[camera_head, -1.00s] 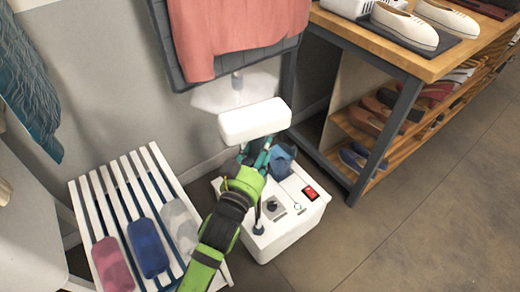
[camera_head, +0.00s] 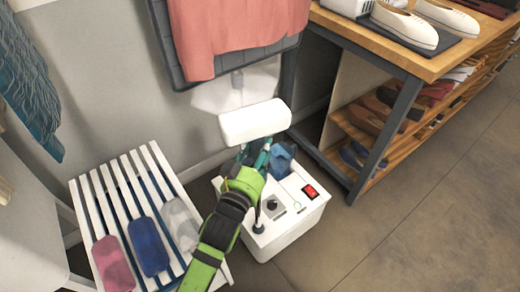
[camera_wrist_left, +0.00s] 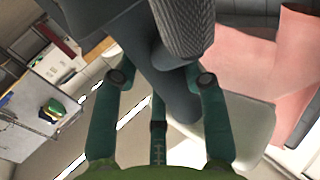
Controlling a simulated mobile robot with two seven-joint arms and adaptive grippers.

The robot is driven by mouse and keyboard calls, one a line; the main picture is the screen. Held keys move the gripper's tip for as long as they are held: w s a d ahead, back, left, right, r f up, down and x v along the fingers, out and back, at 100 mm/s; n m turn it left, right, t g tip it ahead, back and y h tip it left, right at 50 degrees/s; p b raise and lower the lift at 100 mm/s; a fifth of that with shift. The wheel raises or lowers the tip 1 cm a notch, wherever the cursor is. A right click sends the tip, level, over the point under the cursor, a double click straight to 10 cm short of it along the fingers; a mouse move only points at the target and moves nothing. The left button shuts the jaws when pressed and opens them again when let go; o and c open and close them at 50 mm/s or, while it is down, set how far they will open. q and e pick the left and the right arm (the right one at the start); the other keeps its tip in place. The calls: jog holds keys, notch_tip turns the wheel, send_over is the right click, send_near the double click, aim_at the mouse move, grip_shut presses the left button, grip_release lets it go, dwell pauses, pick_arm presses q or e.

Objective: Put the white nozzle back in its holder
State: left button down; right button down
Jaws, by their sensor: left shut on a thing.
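The white nozzle (camera_head: 254,121) is a rounded white block, held up in front of the grey wall and above the white steamer base (camera_head: 274,245). My left gripper (camera_head: 256,157) is just below it, shut on its grey handle. In the left wrist view the teal fingers (camera_wrist_left: 163,85) close around the grey handle (camera_wrist_left: 150,45). Part of the white nozzle body (camera_wrist_left: 240,125) shows behind them. My right gripper is not in view.
A pink garment (camera_head: 235,38) hangs on the dark panel (camera_head: 162,45) above the nozzle. A white slatted stool (camera_head: 118,178) with pink, blue and grey items is at left. A wooden shoe shelf (camera_head: 440,62) stands at right. The floor (camera_head: 430,200) at right is clear.

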pick_arm(q)
jog(key=shift+f, duration=0.25)
jog(key=c, duration=0.9)
grip_release()
jog(key=shift+c, duration=0.2)
jog(key=shift+f, duration=0.15)
jog(key=shift+s, duration=0.15)
jog(key=shift+p+v, duration=0.55)
jog(key=shift+v, duration=0.75)
jog(key=p+v, duration=0.2)
jog(key=v, duration=0.6)
jog(key=shift+a, duration=0.1)
